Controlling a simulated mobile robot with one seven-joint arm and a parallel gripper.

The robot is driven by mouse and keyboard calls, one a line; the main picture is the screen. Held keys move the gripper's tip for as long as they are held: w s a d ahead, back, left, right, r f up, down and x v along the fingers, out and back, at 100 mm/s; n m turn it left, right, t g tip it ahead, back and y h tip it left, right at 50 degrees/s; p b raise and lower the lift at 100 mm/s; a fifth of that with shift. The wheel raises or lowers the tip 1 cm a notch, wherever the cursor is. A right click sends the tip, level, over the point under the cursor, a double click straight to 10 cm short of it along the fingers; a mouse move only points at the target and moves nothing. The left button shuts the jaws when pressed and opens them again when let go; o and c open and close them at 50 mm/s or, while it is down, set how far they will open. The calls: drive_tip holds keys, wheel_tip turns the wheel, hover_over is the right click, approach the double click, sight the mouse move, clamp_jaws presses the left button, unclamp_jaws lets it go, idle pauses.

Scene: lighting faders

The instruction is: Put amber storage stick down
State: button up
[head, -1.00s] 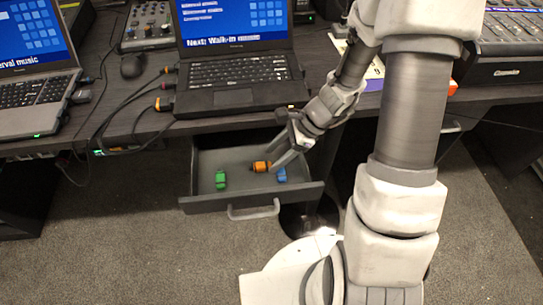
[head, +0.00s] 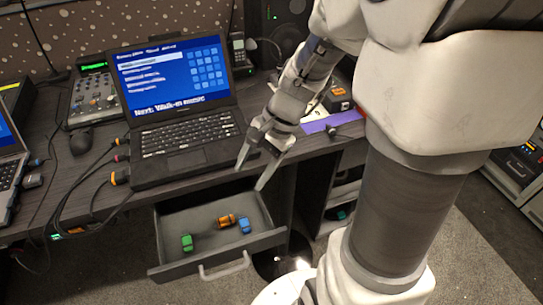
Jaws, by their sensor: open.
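The amber storage stick (head: 227,220) lies in the open drawer (head: 182,262), towards its right side. A blue stick (head: 244,226) lies just right of it and a green stick (head: 187,242) lies to its left, nearer the drawer's front. My gripper (head: 252,178) is open and empty, with its fingers spread and pointing down. It is above the back right part of the drawer, in front of the desk edge, apart from the amber stick.
A black laptop (head: 185,130) stands on the desk with cables and plugs at its left side. A mouse (head: 81,141) and a small mixer (head: 95,98) are further left. A purple item (head: 318,126) lies on the desk right of my gripper. Grey floor is clear before the drawer.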

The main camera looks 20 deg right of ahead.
drive_tip(key=s+d+r+n+t+h, duration=0.1)
drive_tip(key=s+r+n+t+h, duration=0.3)
drive_tip(key=s+r+n, duration=0.5)
drive_tip(key=shift+s+r+n+t+h, duration=0.25)
drive_tip(key=shift+r+n+t+h, duration=0.15)
drive_tip(key=shift+r+n, duration=1.5)
drive_tip(key=shift+r+m, duration=0.35)
drive_tip(key=shift+m, duration=0.05)
wheel_tip(320, 180, up, 18)
drive_tip(key=p, duration=1.8)
